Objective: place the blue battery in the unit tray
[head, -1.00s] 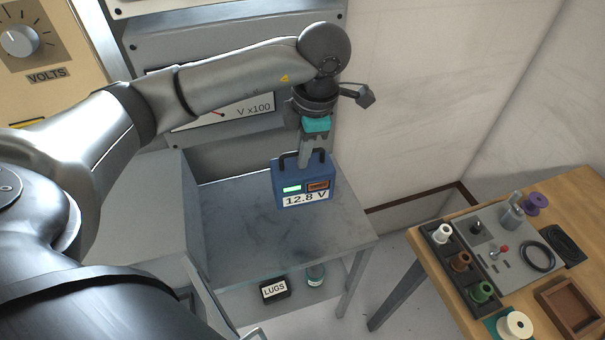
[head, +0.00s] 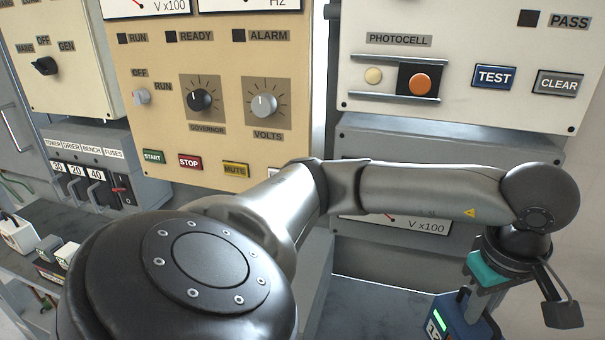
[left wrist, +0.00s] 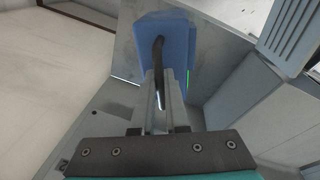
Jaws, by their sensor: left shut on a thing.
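The blue battery (head: 450,316) is at the lower right of the head view, cut off by the bottom edge, with a lit green display on its front. My left gripper (head: 479,296) is above it, with its teal part showing. In the left wrist view the battery (left wrist: 180,42) is beyond the fingers, and my left gripper (left wrist: 160,95) is shut on its black handle (left wrist: 158,60). I cannot tell whether the battery touches the grey surface below. I cannot make out the unit tray for certain. My right gripper is not in view.
A grey bench top (head: 370,308) shows left of the battery. A tan generator panel (head: 215,85) and a cream photocell panel (head: 460,60) stand behind. At far left are a fuse box (head: 95,165) and a shelf with small boxes (head: 50,250).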

